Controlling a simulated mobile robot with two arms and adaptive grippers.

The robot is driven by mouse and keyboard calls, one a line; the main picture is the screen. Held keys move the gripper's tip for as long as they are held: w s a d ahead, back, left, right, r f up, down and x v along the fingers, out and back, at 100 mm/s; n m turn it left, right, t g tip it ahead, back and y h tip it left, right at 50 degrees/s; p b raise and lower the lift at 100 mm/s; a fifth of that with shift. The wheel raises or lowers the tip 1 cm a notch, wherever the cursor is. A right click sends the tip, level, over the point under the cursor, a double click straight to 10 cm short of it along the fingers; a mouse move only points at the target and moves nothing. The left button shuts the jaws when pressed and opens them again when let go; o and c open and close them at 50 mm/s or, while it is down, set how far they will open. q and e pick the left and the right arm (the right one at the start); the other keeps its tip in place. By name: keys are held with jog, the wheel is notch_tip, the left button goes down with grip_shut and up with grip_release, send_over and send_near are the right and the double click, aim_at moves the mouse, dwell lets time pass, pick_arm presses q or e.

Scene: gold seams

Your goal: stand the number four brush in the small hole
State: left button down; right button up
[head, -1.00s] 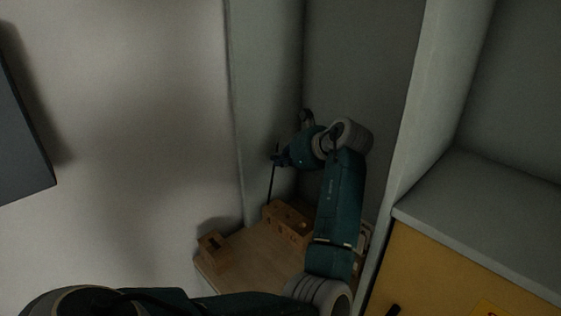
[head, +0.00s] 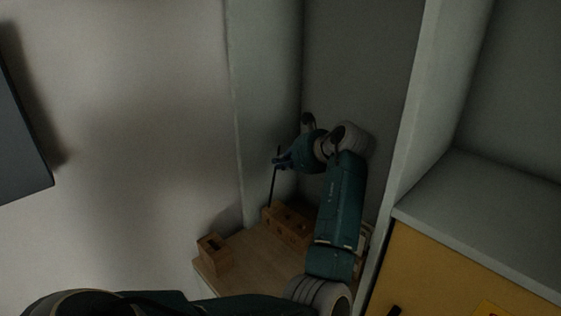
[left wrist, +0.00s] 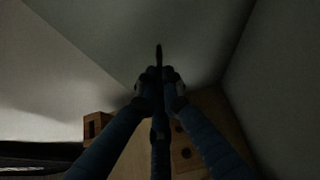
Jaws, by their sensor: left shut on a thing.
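My left gripper (head: 281,162) is shut on a thin dark brush (head: 273,186), held near its upper end and almost upright, slightly tilted. In the left wrist view the brush (left wrist: 159,54) sticks up between the fingertips (left wrist: 160,82) and runs down between the fingers. A wooden block with holes (head: 293,229) stands below. The brush's lower end is close to the block's left end; I cannot tell whether it touches or enters a hole. In the left wrist view dark holes show on the block (left wrist: 190,142). Any number on the brush is unreadable. My right gripper is not seen.
A smaller wooden block with a dark opening (head: 214,256) stands at the left edge of the wooden board (head: 258,262). Grey walls close in behind and at the left. A divider (head: 411,120) and a yellow-fronted cabinet (head: 440,270) are on the right.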

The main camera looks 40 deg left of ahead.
pick_arm(q)
jog(key=shift+w+d+f+p, duration=0.1)
jog(key=shift+w+d+p, duration=0.05)
jog(key=shift+w+p, duration=0.5)
jog(key=shift+w+d+f+p, duration=0.15)
jog(key=shift+w+p, duration=0.3)
jog(key=shift+w, duration=0.25)
jog(key=shift+p, duration=0.55)
dwell(0.6)
jog(key=shift+f+p, duration=0.25)
jog(key=shift+p, duration=0.7)
dwell(0.5)
jog(key=shift+f+p, duration=0.3)
jog(key=shift+f, duration=0.05)
dwell(0.5)
jog(key=shift+f, duration=0.5)
